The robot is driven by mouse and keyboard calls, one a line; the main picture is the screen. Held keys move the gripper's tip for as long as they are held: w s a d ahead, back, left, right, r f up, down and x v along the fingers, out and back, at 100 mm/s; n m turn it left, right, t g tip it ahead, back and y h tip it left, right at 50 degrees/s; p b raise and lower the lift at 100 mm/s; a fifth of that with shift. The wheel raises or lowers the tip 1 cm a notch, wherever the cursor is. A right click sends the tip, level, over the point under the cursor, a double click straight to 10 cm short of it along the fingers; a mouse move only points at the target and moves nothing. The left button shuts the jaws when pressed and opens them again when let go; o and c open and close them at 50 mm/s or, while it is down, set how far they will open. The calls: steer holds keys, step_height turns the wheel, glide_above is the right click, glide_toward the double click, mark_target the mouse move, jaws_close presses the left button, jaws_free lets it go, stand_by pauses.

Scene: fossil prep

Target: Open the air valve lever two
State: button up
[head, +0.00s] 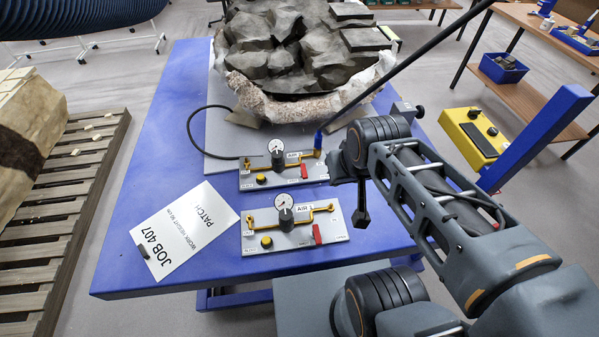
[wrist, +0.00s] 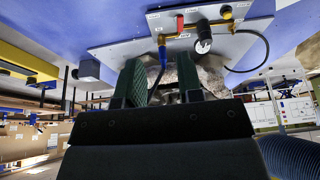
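Two grey air panels lie on the blue table. The far panel (head: 257,182) has a gauge (head: 276,147), a yellow knob (head: 261,179) and a small red lever (head: 304,171). Its AIR label is partly covered, so its number is unclear. The near panel (head: 282,243) has a similar red lever (head: 317,234) and a label that seems to read AIR 1. My gripper (head: 361,214) hangs right of both panels, apart from them. In the wrist view its green-padded fingers (wrist: 160,80) are apart with nothing held; the far panel's red lever (wrist: 180,22) shows beyond them.
A blue connector with a dark hose (head: 318,140) rises at the far panel's right end. A black hose (head: 190,125) curves left of it. A jacketed fossil block (head: 300,105) stands behind. A JOB 407 card (head: 178,230) lies left. The table's front left (head: 130,265) is clear.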

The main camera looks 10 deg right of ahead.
steer(key=w+a+f+n+b, duration=0.1)
steer(key=w+a+f+b, duration=0.1)
steer(key=f, duration=0.1)
steer(key=w+a+f+n+g+b, duration=0.1)
steer(key=w+a+f+b, duration=0.1)
steer(key=w+f, duration=0.1)
steer(key=w+a+f+n+g+b, duration=0.1)
steer(key=w+a+f+b, duration=0.1)
steer(key=f+b, duration=0.1)
steer(key=shift+w+a+f+n, duration=0.2)
steer(key=shift+w+f+n, duration=0.1)
steer(key=shift+f, duration=0.1)
jaws_close()
steer(key=w+a+f+n+g+h+b, duration=0.2)
steer(key=w+a+f+n+b, duration=0.4)
steer(key=w+a+n, duration=0.15)
steer(key=w+r+n+h, duration=0.1)
steer(key=n, duration=0.1)
steer(key=w+a+r+n, duration=0.1)
steer(key=n, duration=0.1)
steer(key=w+r+n+h, duration=0.1)
steer(key=w+r+n, duration=0.1)
steer(key=shift+a+n+h+b, duration=0.25)
steer(key=shift+a+h+b, duration=0.05)
steer(key=shift+a, duration=0.05)
